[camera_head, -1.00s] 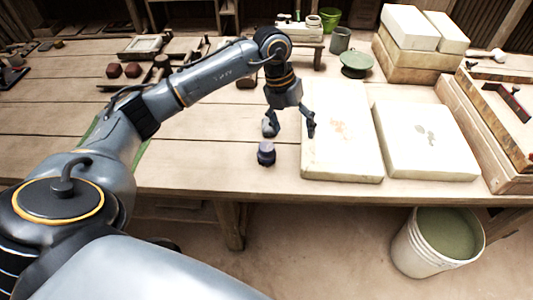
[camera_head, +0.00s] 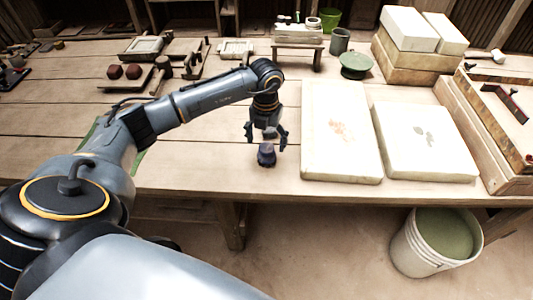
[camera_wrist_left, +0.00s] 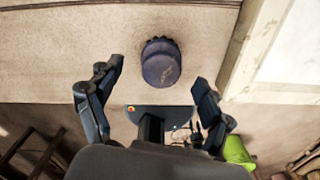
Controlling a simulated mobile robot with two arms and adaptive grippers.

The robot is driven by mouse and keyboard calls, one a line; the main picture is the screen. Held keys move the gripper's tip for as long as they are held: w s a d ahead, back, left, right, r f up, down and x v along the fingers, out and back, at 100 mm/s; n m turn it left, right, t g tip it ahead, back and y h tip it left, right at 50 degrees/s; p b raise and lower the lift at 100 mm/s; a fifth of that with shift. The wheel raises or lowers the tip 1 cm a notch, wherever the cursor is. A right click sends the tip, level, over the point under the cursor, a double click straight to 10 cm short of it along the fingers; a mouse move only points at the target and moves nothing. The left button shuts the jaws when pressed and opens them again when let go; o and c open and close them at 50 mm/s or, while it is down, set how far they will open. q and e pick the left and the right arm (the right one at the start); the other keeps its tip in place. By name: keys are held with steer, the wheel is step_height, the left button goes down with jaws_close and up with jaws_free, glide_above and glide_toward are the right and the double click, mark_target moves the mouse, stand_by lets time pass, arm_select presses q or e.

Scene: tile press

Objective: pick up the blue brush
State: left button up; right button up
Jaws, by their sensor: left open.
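The blue brush (camera_head: 267,156) appears as a small dark-blue, round, upright piece on the wooden table, left of the white slabs. My left gripper (camera_head: 266,143) is open and points down just above and behind it, with one finger to each side. In the left wrist view the brush (camera_wrist_left: 161,65) shows as a dark-blue rounded block with a ridged edge. It lies between and slightly beyond the open fingertips of the left gripper (camera_wrist_left: 155,80). I cannot tell whether the fingers touch it. My right gripper is not in view.
Two white slabs (camera_head: 341,160) lie to the right of the brush. A wooden frame (camera_head: 484,142) stands further right. A bucket (camera_head: 411,247) stands on the floor before the table.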

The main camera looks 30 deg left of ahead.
mark_target(266, 147)
arm_select(q)
step_height(266, 147, down, 3)
steer(key=shift+d+f, duration=0.1)
steer(key=shift+f, duration=0.1)
steer(key=shift+c, duration=0.2)
steer(key=c, duration=1.2)
steer(key=shift+c, duration=0.2)
steer(key=shift+r, duration=0.1)
